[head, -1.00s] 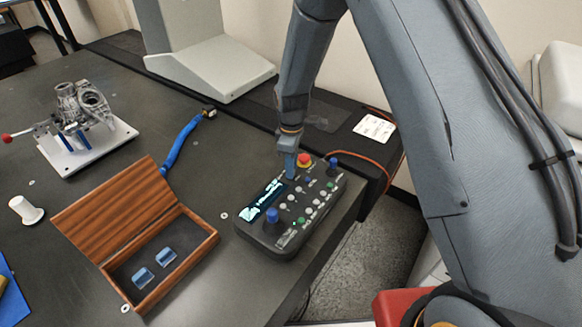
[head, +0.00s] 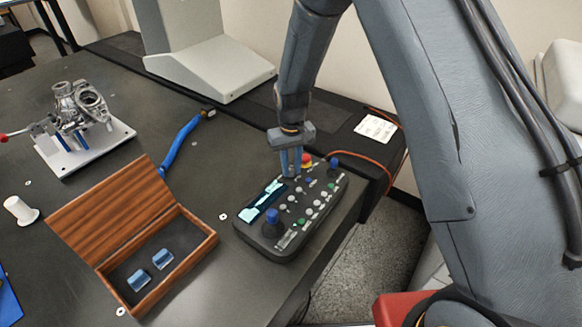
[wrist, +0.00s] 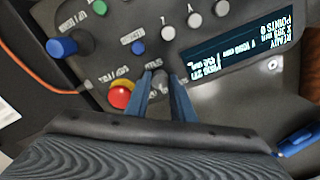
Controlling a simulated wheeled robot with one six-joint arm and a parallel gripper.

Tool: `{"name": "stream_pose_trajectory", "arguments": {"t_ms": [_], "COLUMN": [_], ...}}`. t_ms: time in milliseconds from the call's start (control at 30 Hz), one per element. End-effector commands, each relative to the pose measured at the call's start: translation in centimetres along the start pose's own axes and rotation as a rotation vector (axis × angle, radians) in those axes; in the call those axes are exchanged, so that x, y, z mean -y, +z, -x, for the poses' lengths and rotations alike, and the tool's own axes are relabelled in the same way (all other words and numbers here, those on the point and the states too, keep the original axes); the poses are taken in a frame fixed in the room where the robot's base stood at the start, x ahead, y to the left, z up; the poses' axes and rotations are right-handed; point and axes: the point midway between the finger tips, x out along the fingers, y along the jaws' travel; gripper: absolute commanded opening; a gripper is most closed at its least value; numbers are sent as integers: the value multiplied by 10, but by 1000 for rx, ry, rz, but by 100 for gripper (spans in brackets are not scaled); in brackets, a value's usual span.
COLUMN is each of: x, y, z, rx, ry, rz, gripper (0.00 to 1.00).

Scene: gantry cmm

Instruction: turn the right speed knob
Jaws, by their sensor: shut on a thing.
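A black control pendant (head: 300,208) with a lit screen, several buttons and two blue-topped joysticks lies near the table's right edge. My gripper (head: 291,172) points down at its far end, between the screen and the red stop button (head: 306,160). In the wrist view my gripper's two fingers (wrist: 160,82) are closed around a small dark knob (wrist: 160,80) on the panel, beside the red and yellow stop button (wrist: 121,95). The fingers hide most of the knob, and its pointer cannot be made out. In the head view the knob is hidden.
An open wooden box (head: 204,246) with two clear blocks stands left of the pendant. A blue-handled tool (head: 183,139) lies behind it. A metal part on a white plate (head: 100,148) stands at the left. An orange cable runs behind the pendant.

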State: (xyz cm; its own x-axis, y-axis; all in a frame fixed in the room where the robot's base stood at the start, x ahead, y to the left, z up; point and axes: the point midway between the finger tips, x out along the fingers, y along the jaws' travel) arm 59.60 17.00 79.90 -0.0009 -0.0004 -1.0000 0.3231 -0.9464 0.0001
Motion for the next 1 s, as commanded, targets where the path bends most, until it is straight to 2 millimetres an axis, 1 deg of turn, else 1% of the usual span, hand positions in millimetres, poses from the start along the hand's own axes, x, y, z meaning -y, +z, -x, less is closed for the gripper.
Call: {"name": "stream_pose_trajectory", "arguments": {"t_ms": [300, 500, 700, 1000], "x": [0, 0, 0, 0], "y": [-2, -2, -3, -3], "z": [1, 1, 2, 2], "rx": [-5, -6, -6, -7], "ry": [0, -1, -1, -1], "rz": [-283, -424, -518, -575], "gripper": [0, 0, 0, 0]}}
